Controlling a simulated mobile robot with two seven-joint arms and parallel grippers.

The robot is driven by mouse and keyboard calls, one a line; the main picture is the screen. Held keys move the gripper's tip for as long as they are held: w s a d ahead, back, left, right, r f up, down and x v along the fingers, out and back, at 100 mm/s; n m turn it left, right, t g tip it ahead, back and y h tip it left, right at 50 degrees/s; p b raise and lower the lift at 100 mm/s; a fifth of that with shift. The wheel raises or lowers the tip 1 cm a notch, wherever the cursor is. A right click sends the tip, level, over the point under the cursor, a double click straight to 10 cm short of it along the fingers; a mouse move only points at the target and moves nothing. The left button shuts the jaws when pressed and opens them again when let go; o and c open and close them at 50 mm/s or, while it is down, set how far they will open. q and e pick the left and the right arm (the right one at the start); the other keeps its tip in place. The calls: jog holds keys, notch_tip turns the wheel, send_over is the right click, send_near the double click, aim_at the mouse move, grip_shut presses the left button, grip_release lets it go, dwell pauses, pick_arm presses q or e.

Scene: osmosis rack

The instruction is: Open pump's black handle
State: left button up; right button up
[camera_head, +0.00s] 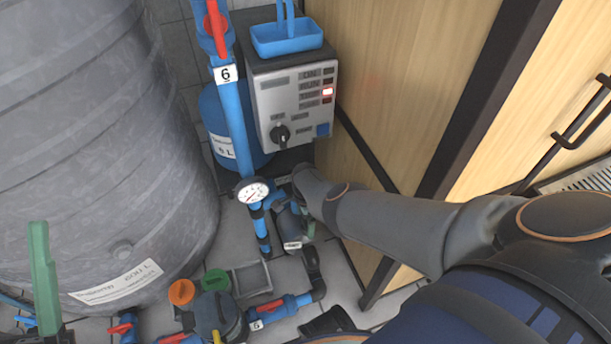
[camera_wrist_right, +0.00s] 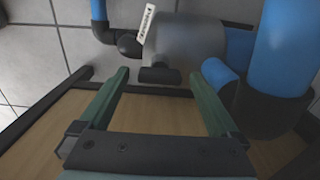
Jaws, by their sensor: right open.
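The pump (camera_head: 293,224) is a small grey cylinder on blue and black piping near the floor, below the control box. In the right wrist view its grey body (camera_wrist_right: 185,45) has a short black handle-like part (camera_wrist_right: 160,75) at its near end. My right gripper (camera_wrist_right: 166,72) is open, its two green fingers pointing at the pump. The black part lies between the fingertips in the picture; I cannot tell the depth gap. In the head view my forearm hides much of this gripper. One green finger of my left gripper (camera_head: 42,270) shows at lower left.
A grey control box (camera_head: 293,95) with a black knob (camera_head: 279,135) and blue tray (camera_head: 287,36) stands above the pump. A large grey tank (camera_head: 100,150) fills the left. A pressure gauge (camera_head: 252,192) and pipes crowd the pump. A wooden panel (camera_head: 400,80) bounds the right.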

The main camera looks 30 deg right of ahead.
jog(key=c, duration=1.4)
jog(key=shift+o, duration=0.2)
